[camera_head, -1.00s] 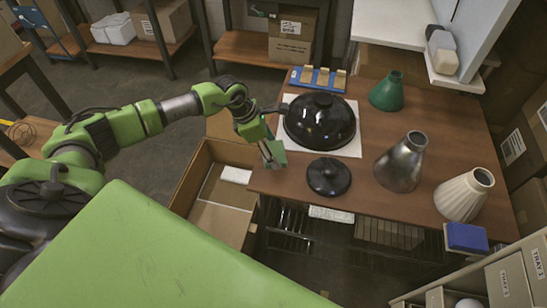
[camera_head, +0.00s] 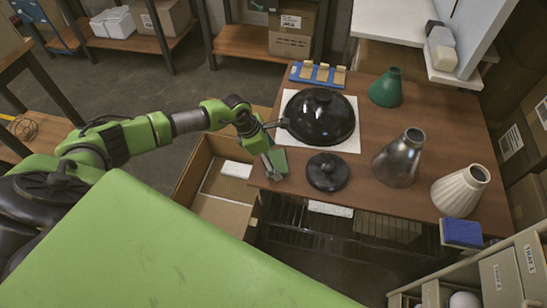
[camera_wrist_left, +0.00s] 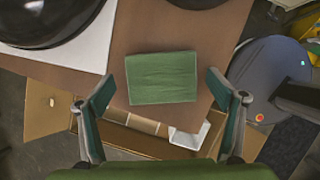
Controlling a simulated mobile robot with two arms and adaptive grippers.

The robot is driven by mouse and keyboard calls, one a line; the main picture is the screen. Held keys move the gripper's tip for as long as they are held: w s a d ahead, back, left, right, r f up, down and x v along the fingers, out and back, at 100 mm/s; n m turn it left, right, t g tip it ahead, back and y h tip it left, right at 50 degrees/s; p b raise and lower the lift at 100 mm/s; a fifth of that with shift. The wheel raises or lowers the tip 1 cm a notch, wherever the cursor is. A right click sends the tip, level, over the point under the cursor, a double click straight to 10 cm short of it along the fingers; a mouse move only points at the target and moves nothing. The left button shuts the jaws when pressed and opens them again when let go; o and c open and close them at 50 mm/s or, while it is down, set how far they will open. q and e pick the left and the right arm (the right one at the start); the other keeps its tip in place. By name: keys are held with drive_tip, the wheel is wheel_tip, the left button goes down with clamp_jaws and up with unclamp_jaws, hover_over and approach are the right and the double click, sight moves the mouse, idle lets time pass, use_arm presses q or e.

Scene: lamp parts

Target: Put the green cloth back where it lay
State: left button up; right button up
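The green cloth (camera_wrist_left: 162,79) lies flat as a folded rectangle on the brown table, close to its edge, in the left wrist view. In the head view the cloth (camera_head: 280,159) shows at the table's left edge, partly hidden by my left gripper (camera_head: 270,165). In the left wrist view my left gripper (camera_wrist_left: 160,86) is open wide. Its two fingers stand on either side of the cloth, with a gap to each side, and hold nothing. My right gripper is not in view.
A black dome (camera_head: 320,117) on a white sheet (camera_head: 352,143) and a black round base (camera_head: 328,171) stand near the gripper. Green (camera_head: 386,88), metal (camera_head: 399,158) and cream (camera_head: 461,190) shades stand to the right. An open cardboard box (camera_head: 188,182) sits below the table edge.

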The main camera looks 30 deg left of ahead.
use_arm(q)
drive_tip(key=shift+r, duration=0.2)
drive_tip(key=b+v, duration=0.1)
drive_tip(key=v, duration=1)
drive_tip(key=shift+a+r+b, duration=0.15)
drive_tip(key=shift+r+b, duration=0.2)
drive_tip(key=shift+r, duration=0.05)
